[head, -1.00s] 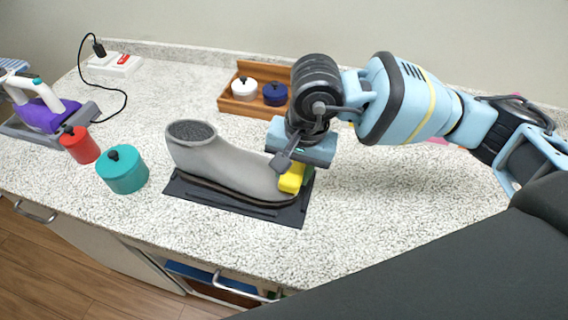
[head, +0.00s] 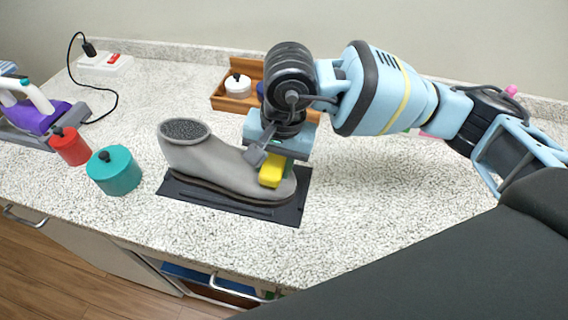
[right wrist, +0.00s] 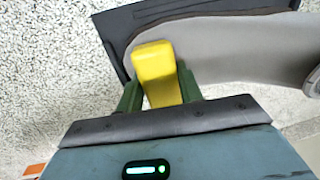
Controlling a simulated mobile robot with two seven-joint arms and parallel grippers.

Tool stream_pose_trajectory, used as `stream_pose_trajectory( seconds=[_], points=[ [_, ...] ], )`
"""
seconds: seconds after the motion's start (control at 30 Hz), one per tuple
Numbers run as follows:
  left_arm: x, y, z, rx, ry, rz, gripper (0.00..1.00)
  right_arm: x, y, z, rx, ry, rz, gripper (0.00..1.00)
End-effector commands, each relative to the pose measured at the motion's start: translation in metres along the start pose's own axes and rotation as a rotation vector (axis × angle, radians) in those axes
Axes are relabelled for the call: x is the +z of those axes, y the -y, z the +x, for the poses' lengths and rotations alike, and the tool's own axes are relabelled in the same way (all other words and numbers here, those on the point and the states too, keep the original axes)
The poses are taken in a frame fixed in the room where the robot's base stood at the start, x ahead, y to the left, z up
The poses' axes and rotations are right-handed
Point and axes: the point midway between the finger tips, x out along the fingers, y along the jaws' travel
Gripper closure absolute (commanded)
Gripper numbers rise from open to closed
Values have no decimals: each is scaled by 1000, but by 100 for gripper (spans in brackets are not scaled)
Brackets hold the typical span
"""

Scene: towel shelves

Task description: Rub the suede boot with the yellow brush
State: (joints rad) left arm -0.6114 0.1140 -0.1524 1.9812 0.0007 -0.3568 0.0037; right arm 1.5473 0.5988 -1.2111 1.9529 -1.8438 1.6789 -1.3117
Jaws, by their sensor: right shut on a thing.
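The grey suede boot (head: 215,165) lies along a black mat (head: 290,214) on the counter, its opening at the left and its toe at the right. In the right wrist view the boot (right wrist: 230,48) runs across the top. My right gripper (head: 275,163) is shut on the yellow brush (head: 270,176). The brush is at the toe part of the boot and looks to touch it. The brush (right wrist: 155,65) sits between the green fingers in the right wrist view (right wrist: 160,95). Its bristles are hidden. My left gripper is not in view.
A teal pot (head: 116,173) and a red pot (head: 70,147) stand left of the boot. A wooden tray (head: 232,104) with lidded jars is behind, partly hidden by my right arm. A purple iron-like item (head: 36,118) is far left. The counter right of the mat is clear.

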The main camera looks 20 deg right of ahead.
Motion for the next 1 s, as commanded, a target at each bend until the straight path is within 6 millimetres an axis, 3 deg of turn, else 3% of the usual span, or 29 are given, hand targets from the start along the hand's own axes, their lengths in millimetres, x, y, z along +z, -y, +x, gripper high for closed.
stream_pose_trajectory(
  seconds=[0.33,0.7,1.0],
  points=[
    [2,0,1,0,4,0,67,0,8,0,-3,2,-1,82],
    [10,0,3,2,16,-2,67,0,35,-1,-7,2,-2,82],
    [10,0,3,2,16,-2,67,0,37,-1,-6,1,-2,82]
  ],
)
